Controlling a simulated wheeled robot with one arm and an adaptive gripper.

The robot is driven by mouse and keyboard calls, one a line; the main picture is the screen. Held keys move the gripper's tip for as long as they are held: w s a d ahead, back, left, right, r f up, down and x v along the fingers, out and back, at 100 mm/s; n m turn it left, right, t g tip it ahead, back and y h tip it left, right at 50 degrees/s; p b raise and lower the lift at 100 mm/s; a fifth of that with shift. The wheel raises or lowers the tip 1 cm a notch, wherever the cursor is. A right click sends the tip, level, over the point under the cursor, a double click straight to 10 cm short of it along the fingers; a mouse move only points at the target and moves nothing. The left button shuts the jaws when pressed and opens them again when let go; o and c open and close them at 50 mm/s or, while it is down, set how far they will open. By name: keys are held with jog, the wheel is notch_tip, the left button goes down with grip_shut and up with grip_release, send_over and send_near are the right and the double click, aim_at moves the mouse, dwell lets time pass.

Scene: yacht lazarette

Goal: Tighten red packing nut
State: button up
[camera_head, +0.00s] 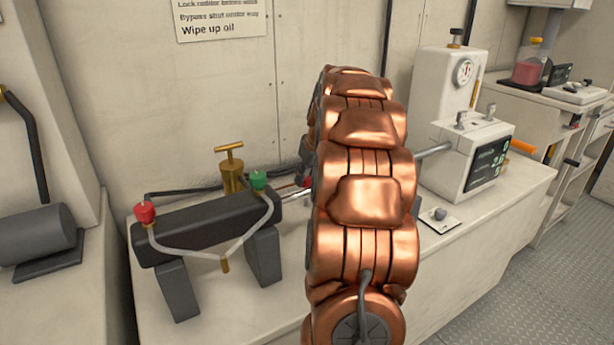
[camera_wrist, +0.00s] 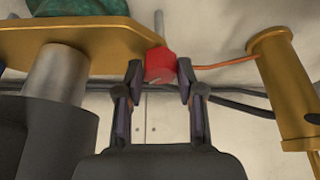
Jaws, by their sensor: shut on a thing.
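The red packing nut (camera_wrist: 160,64) is at the top middle of the wrist view, beside the edge of a brass plate (camera_wrist: 98,38). A thin grey rod (camera_wrist: 159,24) rises behind it. My gripper (camera_wrist: 159,78) has one dark finger on each side of the nut and is shut on it. In the head view my copper-coloured arm hides my gripper. A small red bit (camera_head: 305,182) shows at the arm's left edge there; I cannot tell if it is the nut.
In the wrist view a brass cylinder (camera_wrist: 282,72) stands right, with an orange line and dark hoses nearby. In the head view a dark cylinder block (camera_head: 205,226) with red and green caps sits left of my arm. A white gauge box (camera_head: 450,85) and display unit (camera_head: 475,160) stand right.

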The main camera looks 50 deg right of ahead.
jog(key=c, duration=0.3)
jog(key=shift+m, duration=0.3)
jog(key=m+h+p, duration=0.1)
jog(key=m+p, duration=0.1)
jog(key=m, duration=0.1)
jog(key=shift+a+r+g+p, duration=0.1)
jog(key=shift+g+p, duration=0.2)
jog(key=shift+p, duration=0.1)
jog(key=shift+m+g+h+p, duration=0.35)
jog(key=shift+m+h+p, duration=0.15)
jog(key=shift+m, duration=0.9)
jog(key=shift+m+g+h+p, duration=0.35)
jog(key=shift+m+h+p, duration=0.1)
jog(key=shift+m, duration=0.95)
jog(key=o, duration=1.1)
jog(key=shift+w, duration=0.1)
